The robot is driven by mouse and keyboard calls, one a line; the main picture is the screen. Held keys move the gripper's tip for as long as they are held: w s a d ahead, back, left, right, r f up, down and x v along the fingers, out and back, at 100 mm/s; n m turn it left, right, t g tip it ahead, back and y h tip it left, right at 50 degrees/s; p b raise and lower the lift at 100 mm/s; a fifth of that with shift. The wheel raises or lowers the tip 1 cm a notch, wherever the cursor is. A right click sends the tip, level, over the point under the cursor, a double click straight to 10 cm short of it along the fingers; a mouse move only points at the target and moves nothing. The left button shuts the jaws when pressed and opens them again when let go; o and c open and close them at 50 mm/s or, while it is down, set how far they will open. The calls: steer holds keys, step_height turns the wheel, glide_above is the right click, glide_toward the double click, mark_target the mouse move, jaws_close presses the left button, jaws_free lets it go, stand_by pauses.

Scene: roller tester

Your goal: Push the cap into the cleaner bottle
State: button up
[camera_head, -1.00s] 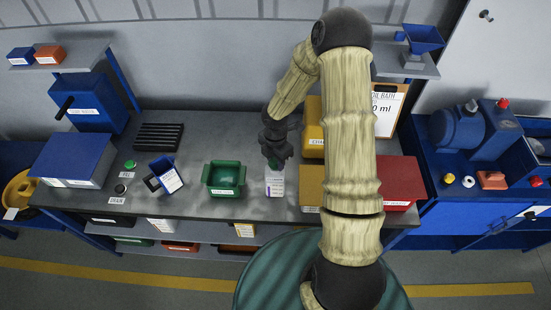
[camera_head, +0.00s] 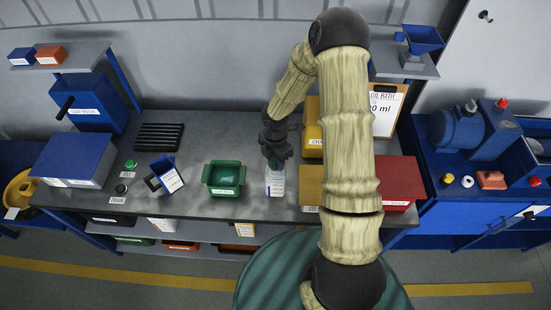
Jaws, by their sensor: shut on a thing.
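The cleaner bottle (camera_head: 275,182) is a white box-like bottle with a printed label, standing upright on the grey bench. A small green cap (camera_head: 273,164) shows at its top, under my gripper. My gripper (camera_head: 273,158) points down right above the bottle and is shut on the cap. The fingers hide most of the cap. I cannot tell how far the cap sits in the bottle's mouth.
A green bin (camera_head: 224,192) stands to the left of the bottle. Yellow boxes (camera_head: 311,188) and a red box (camera_head: 398,183) stand to the right, behind my arm. Bare bench lies around the bottle's front.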

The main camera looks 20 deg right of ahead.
steer(key=shift+f+b, duration=0.55)
steer(key=shift+f, duration=0.2)
steer(key=o, duration=1.1)
steer(key=shift+c, duration=0.2)
step_height(320, 180, up, 18)
steer(key=b, duration=0.1)
steer(key=shift+f, duration=0.25)
